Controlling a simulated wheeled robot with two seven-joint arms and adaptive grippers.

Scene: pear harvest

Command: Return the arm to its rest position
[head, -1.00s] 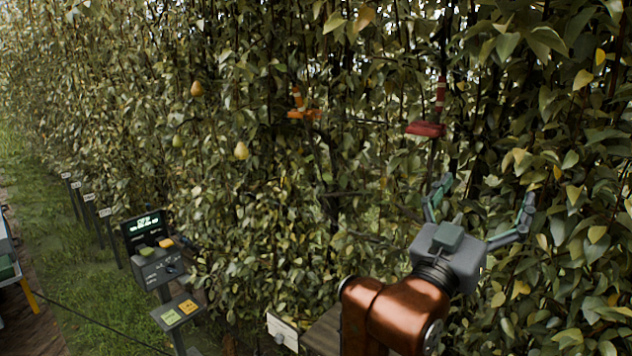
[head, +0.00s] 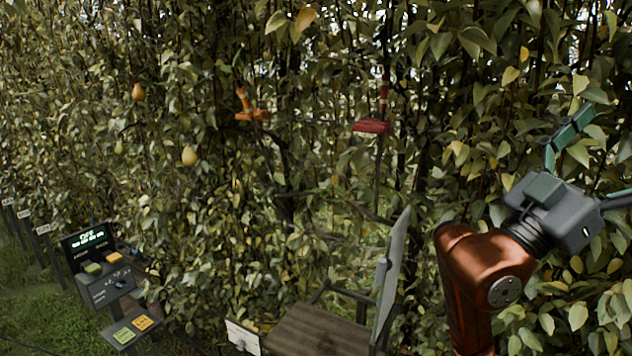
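My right gripper (head: 606,150) is at the right edge in the head view, at the end of a copper-coloured arm coming up from the bottom. Its green-padded fingers are spread wide with nothing seen between them. One finger is partly cut off by the picture edge. The gripper is in front of the leafy hedge, with leaves close behind and around it. My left gripper and arm are not in view.
Pears hang at left, including a yellow one (head: 190,155) and another (head: 138,92). An orange clip (head: 252,113) and a red one (head: 372,126) sit in the foliage. A control stand (head: 108,285), wooden top (head: 318,330) and upright grey panel (head: 393,278) stand below.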

